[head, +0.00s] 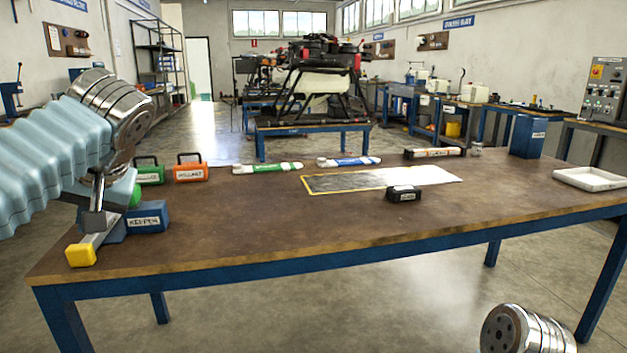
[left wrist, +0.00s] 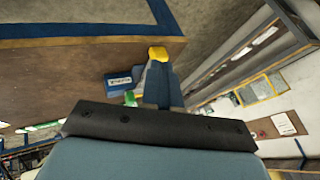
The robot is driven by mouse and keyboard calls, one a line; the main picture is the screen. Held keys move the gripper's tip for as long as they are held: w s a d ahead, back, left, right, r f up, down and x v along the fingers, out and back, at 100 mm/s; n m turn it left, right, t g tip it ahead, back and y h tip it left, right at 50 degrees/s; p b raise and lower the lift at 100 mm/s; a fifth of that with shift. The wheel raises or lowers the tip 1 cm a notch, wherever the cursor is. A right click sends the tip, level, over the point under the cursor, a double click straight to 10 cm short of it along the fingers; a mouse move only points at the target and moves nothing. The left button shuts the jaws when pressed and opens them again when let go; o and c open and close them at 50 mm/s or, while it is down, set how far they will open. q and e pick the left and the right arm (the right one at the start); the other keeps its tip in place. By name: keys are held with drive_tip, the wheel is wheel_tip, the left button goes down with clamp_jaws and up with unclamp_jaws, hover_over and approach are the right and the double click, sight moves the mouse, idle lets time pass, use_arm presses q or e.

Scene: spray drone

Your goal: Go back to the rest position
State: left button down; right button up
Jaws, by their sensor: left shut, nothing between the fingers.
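My left gripper (head: 82,255) is at the left end of the brown workbench (head: 300,245), pointing down and toward the front edge. Its yellow-tipped fingers are shut with nothing between them. They also show in the left wrist view (left wrist: 158,55). A blue block with a white label (head: 148,217) sits on the bench just right of the gripper and partly behind it. It also shows in the left wrist view (left wrist: 118,82). A green rounded piece (head: 136,196) shows beside the block, partly hidden by my gripper. My right gripper is outside the view; only a grey right-arm joint shows at the lower right.
A green case (head: 150,174) and an orange case (head: 190,172) stand behind the gripper. Green and blue tubes, a yellow-edged mat (head: 330,183), a black block (head: 404,194) and a white tray (head: 590,179) lie on the bench. The front middle is clear. A drone (head: 322,80) stands behind.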

use_arm(q)
drive_tip(key=w+d+f+m+h, duration=0.1)
drive_tip(key=w+d+f+m, duration=0.1)
drive_tip(key=w+d+f, duration=0.45)
drive_tip(key=w+d+f+m+h, duration=0.1)
drive_tip(key=w+f+m, duration=0.15)
drive_tip(key=f, duration=0.65)
drive_tip(key=w+d+f+m+g+h, duration=0.1)
drive_tip(key=d+f+h, duration=0.15)
drive_tip(key=f, duration=0.65)
drive_tip(key=d+f+m+h, duration=0.1)
drive_tip(key=d+f, duration=0.3)
drive_tip(key=f, duration=0.5)
drive_tip(key=s+d+f+g+h, duration=0.15)
drive_tip(key=s+d+f, duration=0.25)
drive_tip(key=f, duration=0.5)
drive_tip(key=s+d+f+h, duration=0.3)
drive_tip(key=s+f, duration=0.1)
drive_tip(key=f, duration=0.6)
drive_tip(key=s+d+f+n, duration=0.2)
drive_tip(key=s+f+n, duration=0.2)
drive_tip(key=s+f, duration=0.7)
drive_tip(key=s, duration=0.4)
drive_tip(key=shift+s+h, duration=0.2)
drive_tip(key=shift+h, duration=0.2)
drive_tip(key=shift+f, duration=0.1)
